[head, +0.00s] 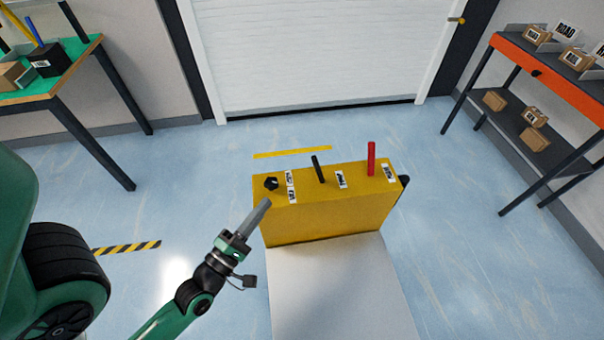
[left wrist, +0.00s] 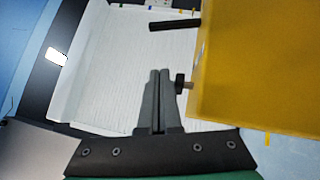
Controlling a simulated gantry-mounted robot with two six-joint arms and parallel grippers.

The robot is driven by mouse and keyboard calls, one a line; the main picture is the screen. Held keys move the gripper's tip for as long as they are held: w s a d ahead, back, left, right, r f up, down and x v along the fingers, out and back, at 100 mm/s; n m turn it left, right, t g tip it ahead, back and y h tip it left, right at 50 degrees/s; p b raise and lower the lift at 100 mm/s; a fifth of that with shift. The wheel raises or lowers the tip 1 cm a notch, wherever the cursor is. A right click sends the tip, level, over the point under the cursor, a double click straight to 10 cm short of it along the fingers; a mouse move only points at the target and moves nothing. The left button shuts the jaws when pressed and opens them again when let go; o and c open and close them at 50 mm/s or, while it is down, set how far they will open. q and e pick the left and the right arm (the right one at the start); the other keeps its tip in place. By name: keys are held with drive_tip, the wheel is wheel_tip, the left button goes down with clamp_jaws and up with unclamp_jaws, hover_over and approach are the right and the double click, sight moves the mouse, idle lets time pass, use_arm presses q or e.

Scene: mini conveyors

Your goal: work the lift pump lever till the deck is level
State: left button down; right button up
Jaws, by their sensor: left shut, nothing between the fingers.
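A yellow control box (head: 325,213) stands at the middle of the head view. On its top are a black knob (head: 271,184), a thin black lever (head: 318,169) and a red lever (head: 371,159), with small labels too small to read surely. Both levers stand nearly upright. A pale flat surface (head: 335,290) runs from the box toward me; I cannot tell if it is the deck. My left gripper (head: 266,203) is shut and empty near the box's left front edge. In the left wrist view its fingertips (left wrist: 160,72) are beside the knob (left wrist: 181,84), with the black lever (left wrist: 175,25) beyond.
A green-topped table (head: 85,60) with boxes stands at the left. An orange-edged shelf (head: 560,80) with parcels is at the right. A white shutter door (head: 310,50) closes the back. A large black wheel (head: 65,270) is at lower left.

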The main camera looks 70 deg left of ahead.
sight(318, 170)
use_arm(q)
drive_tip(key=p+x, duration=0.1)
drive_tip(key=x, duration=0.2)
drive_tip(key=p+x, duration=0.1)
drive_tip(key=x, duration=0.2)
drive_tip(key=p+x, duration=0.1)
drive_tip(key=x, duration=0.3)
drive_tip(key=shift+r, duration=0.25)
drive_tip(key=w+p, duration=0.1)
drive_tip(key=p, duration=0.2)
drive_tip(key=w+p, duration=0.1)
drive_tip(key=shift+w+d+r, duration=0.3)
drive_tip(key=shift+w+r, duration=0.1)
drive_tip(key=shift+w+d+f+p, duration=0.1)
drive_tip(key=shift+w+p, duration=0.3)
drive_tip(key=shift+w, duration=0.15)
drive_tip(key=shift+f, duration=0.1)
